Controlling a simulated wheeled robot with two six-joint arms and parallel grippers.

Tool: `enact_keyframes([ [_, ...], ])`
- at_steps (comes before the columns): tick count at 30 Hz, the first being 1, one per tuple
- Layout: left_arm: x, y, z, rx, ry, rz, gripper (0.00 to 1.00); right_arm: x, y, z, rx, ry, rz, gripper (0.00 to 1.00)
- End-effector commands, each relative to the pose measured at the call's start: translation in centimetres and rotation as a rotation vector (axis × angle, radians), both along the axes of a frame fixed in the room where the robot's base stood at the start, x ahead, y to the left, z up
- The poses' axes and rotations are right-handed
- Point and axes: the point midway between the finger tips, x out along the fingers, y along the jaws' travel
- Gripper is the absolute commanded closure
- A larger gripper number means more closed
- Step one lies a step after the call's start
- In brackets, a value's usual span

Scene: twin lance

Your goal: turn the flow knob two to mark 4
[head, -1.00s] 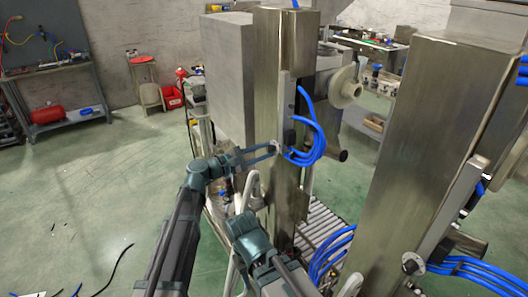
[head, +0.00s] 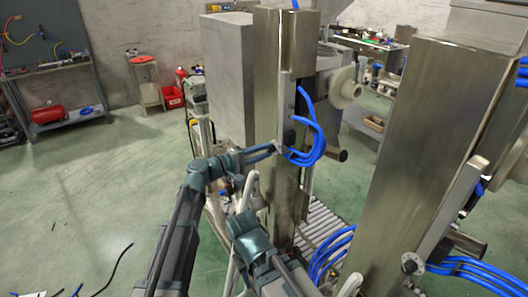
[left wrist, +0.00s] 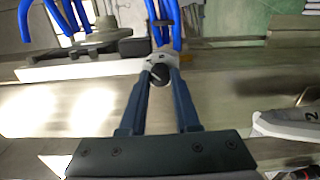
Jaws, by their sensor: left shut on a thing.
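In the head view the gripper tips cover the knob. My right gripper is not in view.
Blue hoses (head: 313,130) hang close beside the left gripper. A second steel post (head: 420,150) stands at the right, with a round dial (head: 412,264) and more blue hoses low on it. A roller conveyor (head: 320,218) runs between the posts. The green floor at left is mostly clear.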

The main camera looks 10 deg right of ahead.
Motion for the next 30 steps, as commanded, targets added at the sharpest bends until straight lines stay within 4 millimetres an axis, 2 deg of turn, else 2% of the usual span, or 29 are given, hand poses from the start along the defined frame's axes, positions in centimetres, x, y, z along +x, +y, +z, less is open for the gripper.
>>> enact_keyframes([
  [9,-0.07,0.0,-0.08,0.04,-0.091,0.0,1.0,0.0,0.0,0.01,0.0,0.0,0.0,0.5],
  [24,-0.09,0.0,-0.1,0.047,-0.104,0.0,1.0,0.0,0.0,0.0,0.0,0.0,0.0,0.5],
  [25,-0.09,0.0,-0.1,0.047,-0.104,0.0,0.66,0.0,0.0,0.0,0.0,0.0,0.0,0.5],
  [29,-0.07,0.01,-0.08,0.045,-0.104,0.0,0.43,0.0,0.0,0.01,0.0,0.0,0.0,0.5],
  [30,-0.06,0.01,-0.08,0.045,-0.104,0.0,0.39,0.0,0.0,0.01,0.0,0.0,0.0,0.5],
])
